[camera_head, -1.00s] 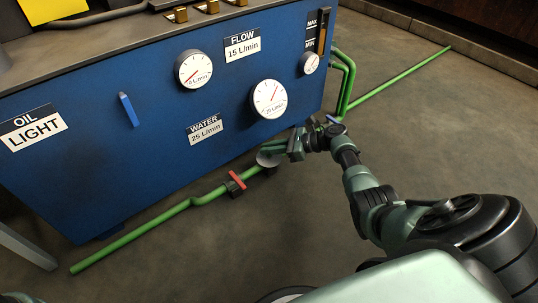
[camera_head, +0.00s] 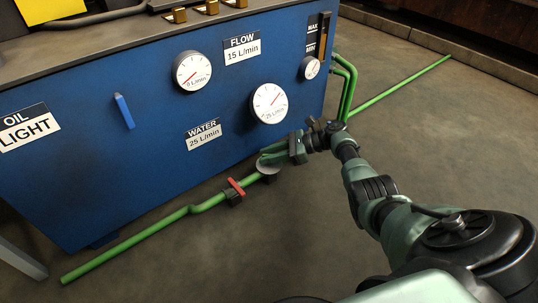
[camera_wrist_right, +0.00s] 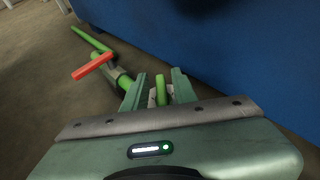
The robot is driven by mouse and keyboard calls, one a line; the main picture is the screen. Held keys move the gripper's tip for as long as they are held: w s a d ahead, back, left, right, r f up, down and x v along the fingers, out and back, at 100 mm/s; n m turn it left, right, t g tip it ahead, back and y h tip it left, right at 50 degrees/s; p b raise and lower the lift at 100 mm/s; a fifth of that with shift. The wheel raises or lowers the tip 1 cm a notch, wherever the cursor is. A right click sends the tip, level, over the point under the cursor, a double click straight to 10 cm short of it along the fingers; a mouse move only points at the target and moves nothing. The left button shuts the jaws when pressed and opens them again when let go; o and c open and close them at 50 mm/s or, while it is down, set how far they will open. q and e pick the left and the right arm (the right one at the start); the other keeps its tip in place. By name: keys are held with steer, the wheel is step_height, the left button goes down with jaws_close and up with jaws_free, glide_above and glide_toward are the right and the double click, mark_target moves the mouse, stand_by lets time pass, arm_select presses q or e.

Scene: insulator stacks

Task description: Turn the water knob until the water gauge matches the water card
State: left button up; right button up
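The water card (camera_head: 204,133) on the blue cabinet reads 25 L/min. The large white gauge (camera_head: 269,104) to its upper right has a red needle pointing up and right; its small printed value looks like 25 L/min. A red handle (camera_head: 236,187) sits on the green floor pipe; it also shows in the right wrist view (camera_wrist_right: 93,66). My right gripper (camera_head: 272,157) is low beside the cabinet, right of the red handle. In the right wrist view, its fingers (camera_wrist_right: 159,84) are apart, with a green pipe piece between them and gaps showing. My left gripper is out of view.
A second gauge (camera_head: 192,72) reads about 0 L/min, near the flow card (camera_head: 242,48) of 15 L/min. An oil card (camera_head: 27,128) and blue lever (camera_head: 124,111) are at left. Green pipes (camera_head: 400,84) run along the floor. The floor at right is open.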

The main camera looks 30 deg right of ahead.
steer(key=shift+d+r, duration=0.1)
steer(key=shift+s+d+r+p, duration=0.2)
steer(key=shift+s+d+p, duration=0.05)
steer(key=shift+p, duration=0.1)
steer(key=p+v, duration=0.3)
steer(key=v, duration=0.3)
steer(key=shift+s+d, duration=0.3)
